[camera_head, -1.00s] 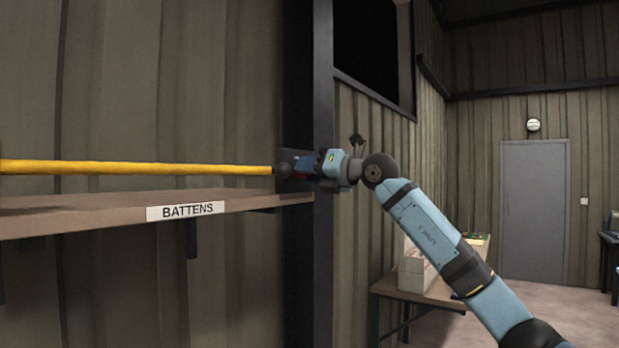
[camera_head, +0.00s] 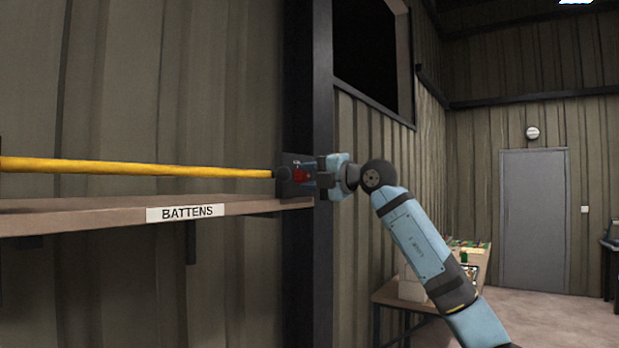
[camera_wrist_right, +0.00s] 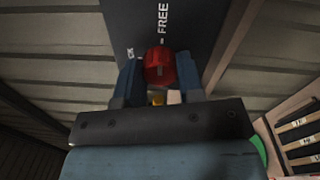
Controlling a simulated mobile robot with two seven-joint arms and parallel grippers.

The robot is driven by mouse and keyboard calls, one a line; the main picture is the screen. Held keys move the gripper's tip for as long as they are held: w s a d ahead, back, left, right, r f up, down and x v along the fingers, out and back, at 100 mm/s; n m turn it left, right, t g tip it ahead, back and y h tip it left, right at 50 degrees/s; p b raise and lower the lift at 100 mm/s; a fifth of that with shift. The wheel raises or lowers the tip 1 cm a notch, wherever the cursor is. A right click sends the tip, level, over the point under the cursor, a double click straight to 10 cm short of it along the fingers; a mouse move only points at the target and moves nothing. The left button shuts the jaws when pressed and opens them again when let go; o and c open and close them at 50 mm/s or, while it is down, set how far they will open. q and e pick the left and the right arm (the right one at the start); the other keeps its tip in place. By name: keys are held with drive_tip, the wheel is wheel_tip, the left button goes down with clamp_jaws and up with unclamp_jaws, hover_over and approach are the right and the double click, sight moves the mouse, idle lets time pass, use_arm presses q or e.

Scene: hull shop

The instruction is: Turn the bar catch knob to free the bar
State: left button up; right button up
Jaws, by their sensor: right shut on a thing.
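The red bar catch knob (camera_wrist_right: 160,66) sits on a dark plate (camera_wrist_right: 178,18) marked "FREE", with a second label partly hidden to its left. My right gripper (camera_wrist_right: 160,82) is shut on the knob, with one blue finger on each side of it. In the head view the red knob (camera_head: 300,176) shows between the fingers of my right gripper (camera_head: 306,178) at the dark post. The yellow bar (camera_head: 140,168) runs level across the left, its right end at the catch. My left gripper is not in view.
A shelf (camera_head: 100,218) labelled "BATTENS" lies just below the bar. The dark upright post (camera_head: 322,80) stands behind the catch. A table (camera_head: 392,296) with a box and small items is beyond my right arm. A grey door is at the back right.

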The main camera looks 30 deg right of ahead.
drive_tip(key=shift+m, duration=0.3)
drive_tip(key=o, duration=0.9)
drive_tip(key=shift+s+d+f, duration=0.15)
drive_tip(key=shift+s+d, duration=0.1)
drive_tip(key=shift+s, duration=0.2)
use_arm(q)
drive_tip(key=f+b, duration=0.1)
drive_tip(key=b, duration=0.2)
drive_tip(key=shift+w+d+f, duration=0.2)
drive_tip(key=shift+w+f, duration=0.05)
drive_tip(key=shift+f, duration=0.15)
use_arm(e)
drive_tip(key=v, duration=1.2)
drive_tip(key=shift+s, duration=0.4)
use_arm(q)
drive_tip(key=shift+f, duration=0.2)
